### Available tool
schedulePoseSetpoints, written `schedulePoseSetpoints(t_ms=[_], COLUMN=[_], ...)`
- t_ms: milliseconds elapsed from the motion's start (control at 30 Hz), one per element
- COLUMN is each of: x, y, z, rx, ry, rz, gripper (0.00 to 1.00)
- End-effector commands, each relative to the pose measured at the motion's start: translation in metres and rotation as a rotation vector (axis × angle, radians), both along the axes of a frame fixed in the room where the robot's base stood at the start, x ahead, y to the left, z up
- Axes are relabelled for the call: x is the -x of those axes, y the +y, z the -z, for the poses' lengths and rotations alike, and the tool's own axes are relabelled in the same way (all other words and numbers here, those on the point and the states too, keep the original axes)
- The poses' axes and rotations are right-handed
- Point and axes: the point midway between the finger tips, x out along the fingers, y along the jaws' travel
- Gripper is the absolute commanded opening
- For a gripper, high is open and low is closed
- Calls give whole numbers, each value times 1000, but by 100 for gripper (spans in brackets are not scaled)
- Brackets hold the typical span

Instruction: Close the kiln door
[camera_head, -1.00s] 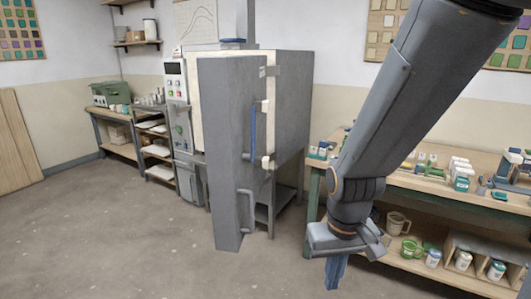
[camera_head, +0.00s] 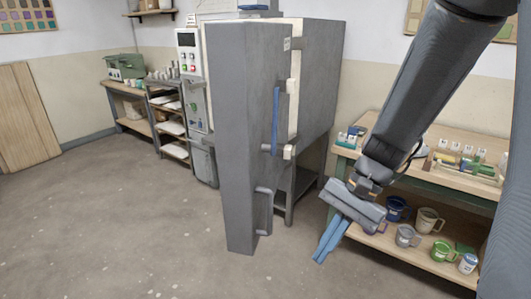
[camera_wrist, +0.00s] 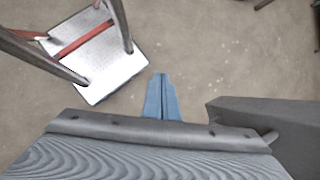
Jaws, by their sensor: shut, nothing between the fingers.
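The grey kiln door (camera_head: 245,135) stands ajar on the kiln (camera_head: 320,75), with a pale lining edge and a gap showing behind it. A long blue handle (camera_head: 276,120) and a lower grey handle (camera_head: 264,210) are on the door. My gripper (camera_head: 324,250) is to the right of the door, low in front of the workbench, apart from the door. Its blue fingers are together and empty. In the wrist view the gripper (camera_wrist: 163,98) points over bare floor, fingers together; I cannot identify the door there.
A workbench (camera_head: 450,180) with jars on top and mugs on its lower shelf stands at the right. A control panel (camera_head: 188,62) and shelves are left of the kiln. In the wrist view, a stool-like thing (camera_wrist: 105,65) stands at upper left. Floor (camera_head: 130,230) is clear at left.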

Motion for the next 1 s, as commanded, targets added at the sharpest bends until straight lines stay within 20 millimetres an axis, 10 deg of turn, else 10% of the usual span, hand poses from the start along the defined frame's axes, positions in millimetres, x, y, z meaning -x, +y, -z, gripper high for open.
schedulePoseSetpoints(t_ms=[200, 433, 667, 1000], x=[-90, -178, -204, -218], y=[30, -2, -16, 38], z=[-42, -94, -112, -114], rx=[-480, -901, -1036, -1035], ry=[290, 409, 426, 427], rz=[523, 797, 854, 851], gripper=[0, 0, 0, 0])
